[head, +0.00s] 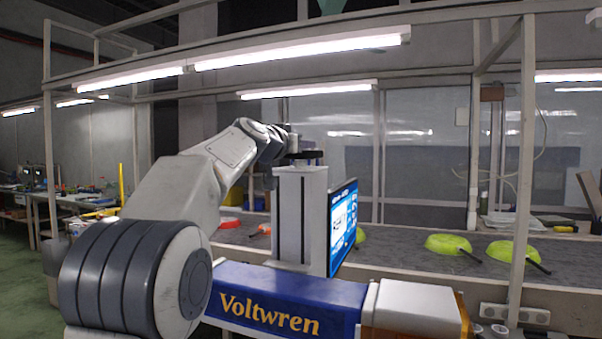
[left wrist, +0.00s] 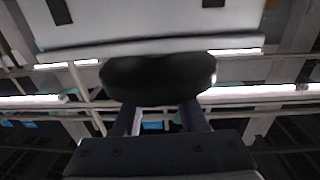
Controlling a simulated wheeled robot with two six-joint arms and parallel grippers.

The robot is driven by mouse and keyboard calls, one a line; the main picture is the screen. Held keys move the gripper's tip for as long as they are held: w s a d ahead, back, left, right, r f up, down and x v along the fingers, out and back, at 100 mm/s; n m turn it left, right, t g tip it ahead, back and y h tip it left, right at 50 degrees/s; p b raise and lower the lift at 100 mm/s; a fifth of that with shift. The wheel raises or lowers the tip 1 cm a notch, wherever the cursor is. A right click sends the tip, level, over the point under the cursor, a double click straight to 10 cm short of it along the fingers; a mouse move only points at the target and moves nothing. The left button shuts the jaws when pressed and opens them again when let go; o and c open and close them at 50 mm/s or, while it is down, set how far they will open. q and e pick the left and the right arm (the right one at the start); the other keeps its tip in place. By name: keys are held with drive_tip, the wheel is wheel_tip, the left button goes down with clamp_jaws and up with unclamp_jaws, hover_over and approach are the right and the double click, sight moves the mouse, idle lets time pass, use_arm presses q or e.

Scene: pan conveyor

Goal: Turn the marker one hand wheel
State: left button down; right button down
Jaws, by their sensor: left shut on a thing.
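The hand wheel (head: 308,154) is a small dark disc on top of a grey column (head: 289,215) in the middle of the head view. My left arm reaches to it from the left, and my left gripper (head: 293,146) is at the wheel. In the left wrist view the wheel is a dark rounded shape (left wrist: 158,78) between and beyond the fingers of my left gripper (left wrist: 158,110), which is shut on it. The column has a dark slot in its front. Much of the wheel is hidden by the gripper. My right gripper is not in view.
A lit screen (head: 343,222) stands right of the column. A blue Voltwren housing (head: 287,300) extends in front. Yellow-green pans (head: 448,244) rest on the grey conveyor (head: 405,245) behind. A frame post (head: 523,170) stands at right.

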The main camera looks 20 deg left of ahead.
use_arm(q)
drive_tip(key=shift+a+f+m+h+b, duration=0.2)
drive_tip(key=shift+m+h+b, duration=0.25)
drive_tip(key=shift+m+h, duration=0.55)
drive_tip(key=h, duration=0.1)
drive_tip(key=m+g+h, duration=0.1)
drive_tip(key=h, duration=0.1)
drive_tip(key=shift+w+d+r+p, duration=0.1)
drive_tip(key=shift+r+p, duration=0.15)
drive_tip(key=shift+p, duration=0.15)
drive_tip(key=m+g+h+p, duration=0.1)
drive_tip(key=h+p, duration=0.1)
drive_tip(key=m+g+h+p, duration=0.1)
drive_tip(key=m+h+p, duration=0.1)
drive_tip(key=shift+d+r+m+g, duration=0.1)
drive_tip(key=shift+r+m+g, duration=0.05)
drive_tip(key=shift+m+g, duration=0.2)
drive_tip(key=shift+m+g+h+p, duration=0.45)
drive_tip(key=shift+g+h+p, duration=0.1)
drive_tip(key=shift+h+p, duration=0.25)
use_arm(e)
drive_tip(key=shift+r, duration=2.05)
use_arm(q)
drive_tip(key=shift+f, duration=0.2)
drive_tip(key=shift+d, duration=0.1)
drive_tip(key=shift+c, duration=2.3)
unclamp_jaws()
drive_tip(key=shift+s, duration=0.2)
